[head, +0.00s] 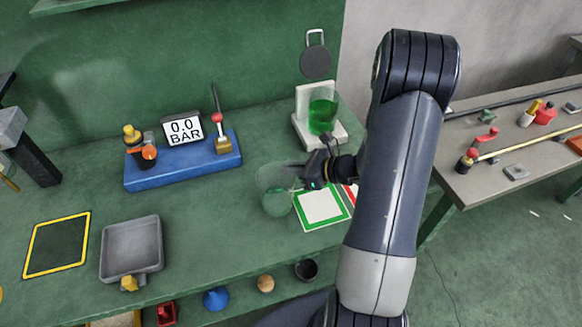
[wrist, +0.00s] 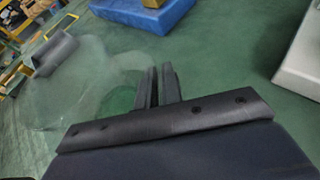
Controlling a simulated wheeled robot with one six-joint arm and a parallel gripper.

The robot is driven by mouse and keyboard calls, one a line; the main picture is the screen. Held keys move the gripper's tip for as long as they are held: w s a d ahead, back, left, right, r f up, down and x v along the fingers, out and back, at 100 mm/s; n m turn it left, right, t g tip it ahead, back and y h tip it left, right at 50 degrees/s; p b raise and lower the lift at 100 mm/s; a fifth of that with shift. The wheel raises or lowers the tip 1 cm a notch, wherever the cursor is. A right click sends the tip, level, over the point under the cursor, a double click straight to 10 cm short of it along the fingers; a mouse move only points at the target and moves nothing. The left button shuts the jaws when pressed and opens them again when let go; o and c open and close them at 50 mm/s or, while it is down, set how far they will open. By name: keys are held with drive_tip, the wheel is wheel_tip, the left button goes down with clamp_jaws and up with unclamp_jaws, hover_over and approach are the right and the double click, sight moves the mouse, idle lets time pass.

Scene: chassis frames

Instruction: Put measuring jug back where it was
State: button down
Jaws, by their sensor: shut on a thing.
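The clear measuring jug (head: 271,183), with a little green liquid in its bottom, is upright or nearly so at the table's middle, left of a green-bordered white square (head: 321,208). My gripper (head: 303,174) reaches it from the right and is shut on its right side. In the wrist view my gripper (wrist: 157,88) has its two fingers close together, with the see-through jug (wrist: 85,92) around and left of their tips. I cannot tell whether the jug's base touches the table. My arm partly hides a red-bordered square (head: 351,192).
A white stand (head: 303,103) holds a beaker of green liquid (head: 323,112) behind my gripper. A blue gauge block (head: 190,162) stands at the back left. A grey tray (head: 131,246) and a yellow-bordered square (head: 57,243) lie at left. Bare table lies left of the jug.

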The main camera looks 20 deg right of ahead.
drive_tip(key=shift+f, duration=0.2)
drive_tip(key=c, duration=1.6)
unclamp_jaws()
drive_tip(key=shift+o, duration=0.2)
drive_tip(key=shift+r, duration=0.15)
drive_tip(key=shift+r, duration=0.2)
drive_tip(key=b+v, duration=0.1)
drive_tip(key=v, duration=1.1)
drive_tip(key=shift+f, duration=0.15)
